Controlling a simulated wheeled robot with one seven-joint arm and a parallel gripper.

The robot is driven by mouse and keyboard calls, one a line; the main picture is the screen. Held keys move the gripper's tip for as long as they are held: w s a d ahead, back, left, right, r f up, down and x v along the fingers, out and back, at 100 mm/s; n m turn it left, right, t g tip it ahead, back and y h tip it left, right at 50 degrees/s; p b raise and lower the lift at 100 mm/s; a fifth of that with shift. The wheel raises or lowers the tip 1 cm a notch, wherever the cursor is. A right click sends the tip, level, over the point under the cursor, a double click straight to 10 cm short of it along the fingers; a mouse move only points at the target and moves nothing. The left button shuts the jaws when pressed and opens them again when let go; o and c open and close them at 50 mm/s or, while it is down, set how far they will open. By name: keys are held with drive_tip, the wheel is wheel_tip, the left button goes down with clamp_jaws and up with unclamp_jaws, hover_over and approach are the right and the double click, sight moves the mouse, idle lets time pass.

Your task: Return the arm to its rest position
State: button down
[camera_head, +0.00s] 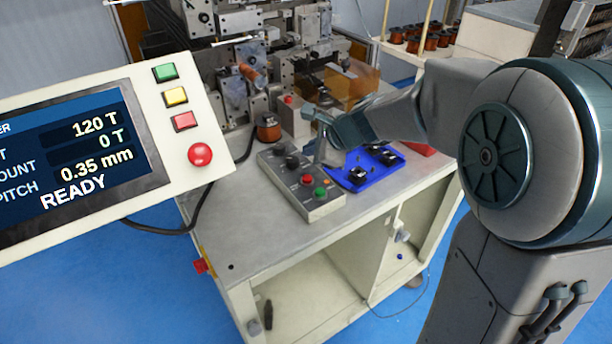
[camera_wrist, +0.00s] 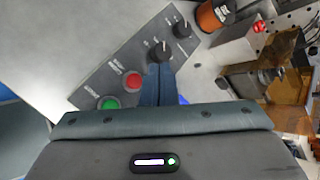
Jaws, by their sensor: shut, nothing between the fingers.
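My arm reaches in from the right in the head view, and my gripper (camera_head: 318,152) is over the small grey control box (camera_head: 327,208) on the bench. In the wrist view my gripper (camera_wrist: 159,70) is shut and empty, its fingers pointing at the box. The box carries a green button (camera_wrist: 109,104), a red button (camera_wrist: 132,80) and black knobs (camera_wrist: 159,52). The fingertips appear close to the box's face beside a knob; whether they touch it I cannot tell.
The display panel (camera_head: 70,150) at the left reads READY. A blue tray (camera_head: 357,183) with black parts lies right of the box. The winding machine (camera_head: 262,60) stands behind, with a copper spool (camera_head: 268,130). Bare bench top (camera_head: 235,225) lies in front.

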idle(0.4)
drive_tip(key=s+d+n+g+h, duration=0.1)
drive_tip(key=s+d+n+h, duration=0.1)
drive_tip(key=s+d+n, duration=0.2)
drive_tip(key=s+d+f+n+g+h, duration=0.1)
drive_tip(key=s+d+n+h, duration=0.1)
drive_tip(key=s+d+n, duration=0.3)
drive_tip(key=s+d+n+g+h, duration=0.1)
drive_tip(key=s+d+n+h, duration=0.1)
drive_tip(key=s+d+n, duration=0.3)
drive_tip(key=s+n, duration=0.4)
drive_tip(key=s, duration=0.7)
drive_tip(key=shift+d+f+h, duration=0.25)
drive_tip(key=shift+f+h, duration=0.05)
drive_tip(key=shift+f, duration=0.1)
drive_tip(key=shift+s, duration=0.15)
